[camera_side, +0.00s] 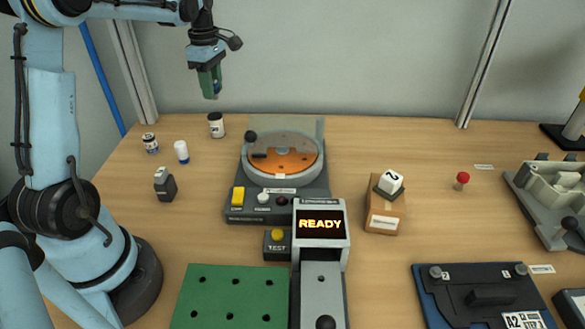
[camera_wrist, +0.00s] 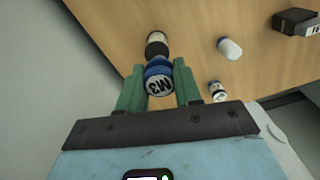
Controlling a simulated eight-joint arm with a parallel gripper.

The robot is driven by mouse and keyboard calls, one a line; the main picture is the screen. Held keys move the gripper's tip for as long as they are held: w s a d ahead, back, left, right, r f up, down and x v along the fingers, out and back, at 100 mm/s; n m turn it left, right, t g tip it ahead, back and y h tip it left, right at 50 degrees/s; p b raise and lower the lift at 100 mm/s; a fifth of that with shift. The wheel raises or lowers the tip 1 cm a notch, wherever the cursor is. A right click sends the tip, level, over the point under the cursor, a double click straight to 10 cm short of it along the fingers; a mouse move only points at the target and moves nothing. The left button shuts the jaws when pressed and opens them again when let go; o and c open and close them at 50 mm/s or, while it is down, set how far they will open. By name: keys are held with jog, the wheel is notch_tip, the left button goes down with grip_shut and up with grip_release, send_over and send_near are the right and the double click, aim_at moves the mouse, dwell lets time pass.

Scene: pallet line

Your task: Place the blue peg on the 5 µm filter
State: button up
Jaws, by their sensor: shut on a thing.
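My gripper (camera_side: 210,88) is high above the back left of the table in the side view. In the wrist view its green fingers (camera_wrist: 158,68) are shut on a blue peg (camera_wrist: 157,84) with a white end marked "M3". In the side view the fingers mostly hide the peg. A dark-capped, pale-bodied jar (camera_wrist: 157,44) shows beyond the peg in the wrist view; it appears to be the jar (camera_side: 216,125) on the table. No label reading 5 µm is legible, so I cannot tell which thing is the filter.
A white bottle (camera_side: 181,152), a small labelled vial (camera_side: 150,143) and a dark block (camera_side: 165,184) stand at left.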

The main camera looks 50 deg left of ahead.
jog(key=shift+a+f, duration=0.5)
jog(key=shift+a, duration=0.25)
jog(key=shift+s+f, duration=0.1)
jog(key=shift+f, duration=1.9)
jog(key=shift+f, duration=0.15)
jog(key=o, duration=1)
jog(key=shift+o, duration=0.2)
